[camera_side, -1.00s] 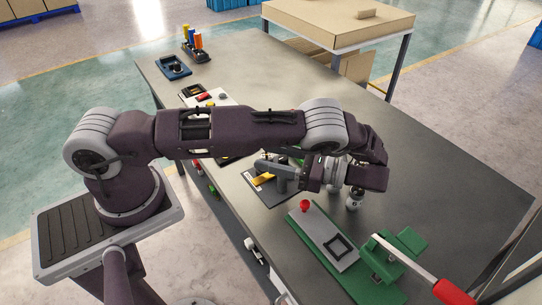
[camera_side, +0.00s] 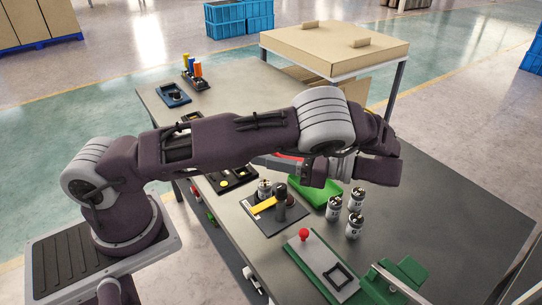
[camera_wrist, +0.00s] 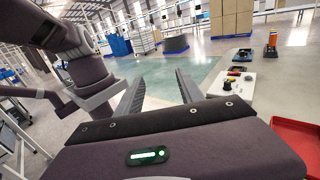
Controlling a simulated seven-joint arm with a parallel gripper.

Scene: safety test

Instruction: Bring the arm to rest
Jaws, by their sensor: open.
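My arm stretches across the workbench (camera_side: 430,190) in the side view, with its wrist held above the top. My gripper (camera_wrist: 160,76) shows in the wrist view with two dark fingers apart and nothing between them. In the side view its grey fingers point left, partly hidden by the wrist and overlapping a red tray. Below it lies a black mat (camera_side: 270,228) with a yellow-and-black tool (camera_side: 265,205) and a small can.
A green tray (camera_side: 322,193) and several small cans (camera_side: 355,226) stand below and right of the wrist. A grey plate with a red button (camera_side: 304,233) and green clamp (camera_side: 410,271) are in front. The red tray (camera_wrist: 298,140) is at right in the wrist view. The bench's right is clear.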

